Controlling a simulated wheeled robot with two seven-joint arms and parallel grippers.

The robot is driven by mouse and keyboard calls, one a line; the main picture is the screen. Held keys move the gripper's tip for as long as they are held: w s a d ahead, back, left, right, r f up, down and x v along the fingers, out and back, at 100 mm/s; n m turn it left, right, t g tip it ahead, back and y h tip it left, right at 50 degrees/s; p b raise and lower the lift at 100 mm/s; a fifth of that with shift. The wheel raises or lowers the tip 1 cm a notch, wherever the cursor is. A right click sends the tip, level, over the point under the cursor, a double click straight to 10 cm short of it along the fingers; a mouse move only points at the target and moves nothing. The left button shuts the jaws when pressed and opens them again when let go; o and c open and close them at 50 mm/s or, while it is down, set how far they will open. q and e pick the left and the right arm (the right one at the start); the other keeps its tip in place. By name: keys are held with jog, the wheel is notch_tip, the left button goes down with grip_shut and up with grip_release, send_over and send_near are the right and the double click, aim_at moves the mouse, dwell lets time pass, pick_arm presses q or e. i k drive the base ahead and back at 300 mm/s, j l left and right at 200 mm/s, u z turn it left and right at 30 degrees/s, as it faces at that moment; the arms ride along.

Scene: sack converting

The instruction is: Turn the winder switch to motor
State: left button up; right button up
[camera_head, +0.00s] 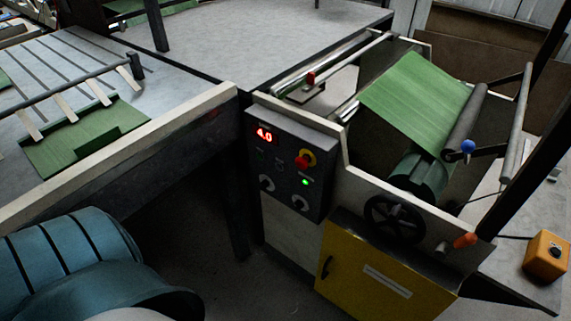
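The dark control panel (290,165) stands in the middle of the view, on the near side of the machine. It has a red display (264,135) reading 4.0, a red mushroom button (302,161) on a yellow ring and a lit green lamp (305,182). Neither gripper is in view.
Right of the panel are a black handwheel (394,219), a yellow cabinet (385,278), an orange-ended handle (464,240) and a green web (418,95). An orange box (546,256) stands far right. A banded teal shape (75,255) fills the lower left. Dark floor shows before the panel.

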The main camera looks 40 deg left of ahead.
aim_at(265, 184)
jog(key=u, duration=1.4)
